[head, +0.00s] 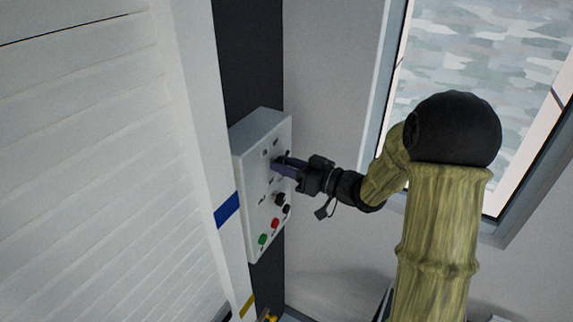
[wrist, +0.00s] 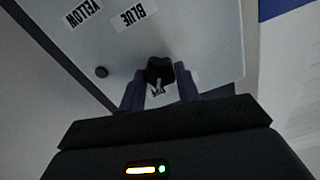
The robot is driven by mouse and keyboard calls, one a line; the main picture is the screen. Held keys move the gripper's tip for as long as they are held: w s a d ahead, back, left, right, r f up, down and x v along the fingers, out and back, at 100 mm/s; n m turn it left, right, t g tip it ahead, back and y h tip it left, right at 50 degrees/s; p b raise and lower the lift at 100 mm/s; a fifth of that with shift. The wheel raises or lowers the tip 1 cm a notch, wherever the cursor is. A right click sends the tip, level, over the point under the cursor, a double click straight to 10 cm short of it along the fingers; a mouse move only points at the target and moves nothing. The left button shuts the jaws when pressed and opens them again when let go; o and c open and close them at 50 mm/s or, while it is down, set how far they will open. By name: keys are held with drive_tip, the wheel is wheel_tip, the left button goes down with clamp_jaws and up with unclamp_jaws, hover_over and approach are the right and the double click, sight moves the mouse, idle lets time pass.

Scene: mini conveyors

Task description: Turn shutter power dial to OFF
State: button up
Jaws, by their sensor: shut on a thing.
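A pale control box (head: 252,180) is on the dark strip in the middle of the head view. My gripper (head: 278,166) reaches its upper face from the right. In the wrist view, the purple fingers (wrist: 160,82) are closed around a black dial (wrist: 160,68) on the box face (wrist: 212,42), one on each side. A white label by the dial is partly hidden, so its text and the dial's setting cannot be read. In the head view, the fingers hide the dial.
The box also carries black knobs (head: 280,199), a red button (head: 275,223) and a green button (head: 262,239) below my gripper. The wrist view shows upside-down YELLOW (wrist: 83,13) and BLUE (wrist: 134,16) labels. A white slatted shutter (head: 85,150) stands left; a window (head: 480,60) is right.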

drive_tip(key=o, duration=1)
drive_tip(key=shift+c, duration=0.2)
drive_tip(key=shift+d, duration=0.1)
drive_tip(key=b+v, duration=0.6)
drive_tip(key=v, duration=1.1)
drive_tip(key=shift+b, duration=0.4)
drive_tip(key=shift+s+d, duration=0.1)
drive_tip(key=shift+d, duration=0.05)
